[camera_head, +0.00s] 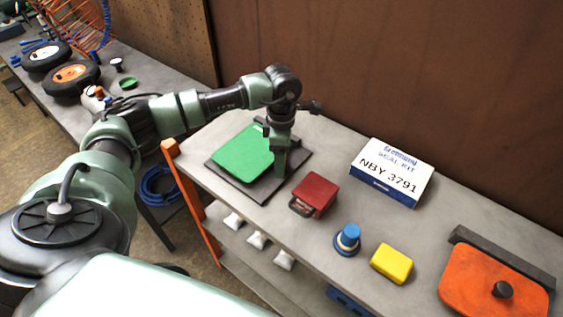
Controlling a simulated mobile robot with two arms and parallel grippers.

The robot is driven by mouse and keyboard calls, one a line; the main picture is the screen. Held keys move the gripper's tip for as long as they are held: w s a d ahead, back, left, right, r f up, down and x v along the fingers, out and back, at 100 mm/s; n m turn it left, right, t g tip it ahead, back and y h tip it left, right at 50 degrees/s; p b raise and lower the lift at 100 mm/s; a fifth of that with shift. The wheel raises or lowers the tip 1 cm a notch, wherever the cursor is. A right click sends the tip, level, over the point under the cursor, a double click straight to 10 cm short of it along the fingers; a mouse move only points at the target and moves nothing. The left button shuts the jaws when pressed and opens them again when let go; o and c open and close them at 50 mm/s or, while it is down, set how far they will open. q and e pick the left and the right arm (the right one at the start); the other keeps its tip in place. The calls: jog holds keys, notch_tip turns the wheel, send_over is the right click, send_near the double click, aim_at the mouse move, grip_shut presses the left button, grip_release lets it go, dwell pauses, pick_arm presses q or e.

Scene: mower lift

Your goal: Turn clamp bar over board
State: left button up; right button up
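A green board (243,153) lies on a dark base plate (221,178) on the grey bench. My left gripper (281,168) points down at the board's right edge, over the plate. Its fingers are small and partly hidden by the wrist, so I cannot tell whether they are open or holding something. A small dark piece shows at the board's back corner; I cannot tell if it is a clamp bar. At the right, a long dark bar (502,258) lies along the back edge of an orange board (485,284) with a black knob (502,289). My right gripper is not in view.
A red box with a handle (314,195), a white seal kit box (392,173), a blue-topped cylinder (347,238) and a yellow block (391,263) stand on the bench. A brown wall rises behind. An orange post (192,202) stands at the bench's left end.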

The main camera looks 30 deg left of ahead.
pick_arm(q)
jog(key=n+b, duration=0.3)
jog(key=n, duration=0.3)
jog(key=shift+f+b, duration=0.1)
jog(key=shift+b, duration=0.3)
jog(key=n+b, duration=0.2)
jog(key=n, duration=0.3)
jog(key=shift+r+n, duration=0.2)
jog(key=shift+n, duration=0.3)
jog(key=o, duration=1.4)
jog(key=shift+c, duration=0.2)
notch_tip(320, 180, up, 7)
jog(key=shift+r+b, duration=0.15)
jog(key=shift+b, duration=0.95)
jog(key=shift+r, duration=0.2)
